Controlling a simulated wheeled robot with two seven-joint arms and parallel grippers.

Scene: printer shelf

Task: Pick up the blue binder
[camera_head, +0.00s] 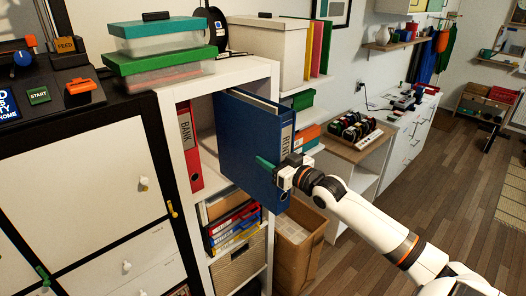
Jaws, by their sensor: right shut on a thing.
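The blue binder (248,143) stands upright in the upper compartment of the white shelf (180,177), with its labelled spine facing outward and part of it jutting past the shelf front. My right gripper (276,172) is shut on the lower part of the binder's spine. One green finger shows against the binder's side face; the other finger is hidden. My left gripper is not in view.
A red binder (189,145) stands left of the blue one in the same compartment. Lidded boxes (160,65) sit on top of the shelf. A cardboard box (297,240) stands on the floor below. Wooden floor is clear at right.

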